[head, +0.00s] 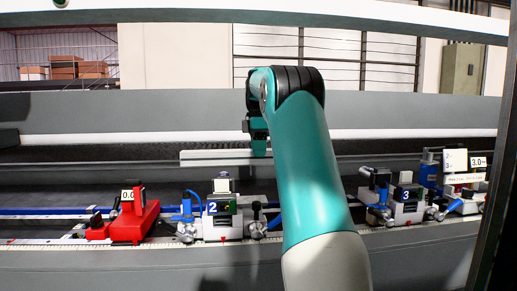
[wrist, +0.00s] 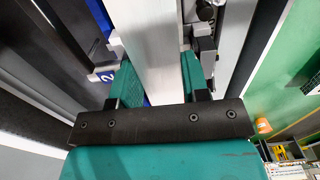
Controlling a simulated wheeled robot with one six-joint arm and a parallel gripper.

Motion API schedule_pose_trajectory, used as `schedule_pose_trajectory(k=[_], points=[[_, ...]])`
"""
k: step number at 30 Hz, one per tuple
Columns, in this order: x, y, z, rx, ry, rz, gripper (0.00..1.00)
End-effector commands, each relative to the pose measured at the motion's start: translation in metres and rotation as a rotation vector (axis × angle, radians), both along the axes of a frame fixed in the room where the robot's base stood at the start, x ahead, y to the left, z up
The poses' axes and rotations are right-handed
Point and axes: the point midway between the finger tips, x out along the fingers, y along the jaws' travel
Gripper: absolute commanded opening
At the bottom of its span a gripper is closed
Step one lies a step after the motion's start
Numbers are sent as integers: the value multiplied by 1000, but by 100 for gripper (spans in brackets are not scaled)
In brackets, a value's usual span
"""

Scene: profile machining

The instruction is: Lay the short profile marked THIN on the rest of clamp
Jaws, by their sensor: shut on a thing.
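My gripper (head: 258,149) is shut on a pale, short profile (head: 212,158). The profile lies level, left to right, above and behind the clamps, and my arm hides its right part. In the wrist view the profile (wrist: 163,40) runs between the two green fingers of my gripper (wrist: 153,70). No THIN mark can be read on it. The clamp numbered 2 (head: 222,222) stands below the profile, left of my arm. The clamp numbered 3 (head: 406,205) stands to the right of my arm.
A red stop unit (head: 134,222) with a 0.0 display stands left of clamp 2. Another unit with a 3.0 display (head: 479,162) stands at the far right. Blue hoses and a rail with a scale (head: 60,242) run along the front. A machine frame post closes the right side.

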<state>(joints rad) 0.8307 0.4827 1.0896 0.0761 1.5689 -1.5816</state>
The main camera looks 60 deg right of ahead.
Motion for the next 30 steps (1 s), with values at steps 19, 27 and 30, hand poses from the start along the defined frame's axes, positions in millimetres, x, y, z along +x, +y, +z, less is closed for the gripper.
schedule_pose_trajectory(k=[19,27,30], points=[[0,0,-83,-1,-1,0,10],[0,0,-100,-2,-1,0,10],[0,0,-101,-2,-1,0,10]])
